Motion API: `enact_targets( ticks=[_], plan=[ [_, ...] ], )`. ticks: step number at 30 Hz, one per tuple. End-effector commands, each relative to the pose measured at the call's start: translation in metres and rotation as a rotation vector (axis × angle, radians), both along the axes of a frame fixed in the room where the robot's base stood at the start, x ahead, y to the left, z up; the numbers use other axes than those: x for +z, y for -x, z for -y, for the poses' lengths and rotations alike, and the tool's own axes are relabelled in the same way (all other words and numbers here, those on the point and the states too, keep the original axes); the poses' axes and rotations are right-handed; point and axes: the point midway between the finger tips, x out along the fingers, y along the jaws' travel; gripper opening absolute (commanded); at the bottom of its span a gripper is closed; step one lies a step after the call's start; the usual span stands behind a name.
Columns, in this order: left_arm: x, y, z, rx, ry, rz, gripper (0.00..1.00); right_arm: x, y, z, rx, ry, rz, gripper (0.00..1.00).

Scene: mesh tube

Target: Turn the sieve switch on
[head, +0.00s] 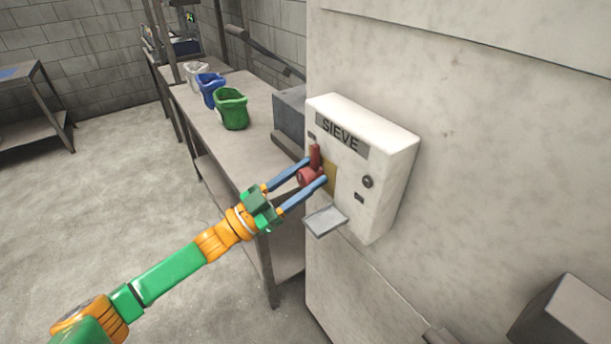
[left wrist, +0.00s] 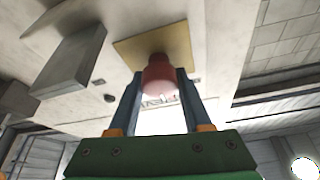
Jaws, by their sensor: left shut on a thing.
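The white sieve switch box (head: 387,150), labelled SIEVE, is fixed to the pale wall. Its red rotary switch (head: 314,158) sits on a yellow plate (head: 330,177); the switch's handle points up in the head view. My left gripper (head: 315,172) has its blue fingers on both sides of the red switch and is shut on it. In the left wrist view the red switch (left wrist: 158,76) sits between the fingertips, in front of the yellow plate (left wrist: 128,50). The fingers hide parts of the switch. My right gripper is not in view.
A small grey tray-like flap (head: 325,220) sticks out below the box. A metal table (head: 245,165) at the left of the wall holds a green bin (head: 231,108), a blue bin (head: 209,90) and a white bin (head: 194,74). A grey block (head: 565,318) juts out at lower right.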

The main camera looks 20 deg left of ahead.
Motion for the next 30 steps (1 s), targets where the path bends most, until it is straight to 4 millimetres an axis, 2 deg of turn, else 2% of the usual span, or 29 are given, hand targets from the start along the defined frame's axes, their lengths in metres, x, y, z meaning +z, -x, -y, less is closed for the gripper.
enact_targets(
  ticks=[11,21,30],
  plan=[
    [-0.003,0.000,0.000,0.001,-0.080,0.060,0.00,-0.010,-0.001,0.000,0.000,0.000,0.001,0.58],
    [-0.004,0.000,0.001,0.002,-0.311,0.241,0.00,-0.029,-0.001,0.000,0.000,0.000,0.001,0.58],
    [-0.003,0.001,0.001,0.002,-0.536,0.416,0.00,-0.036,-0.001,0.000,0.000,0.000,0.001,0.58]
  ],
)
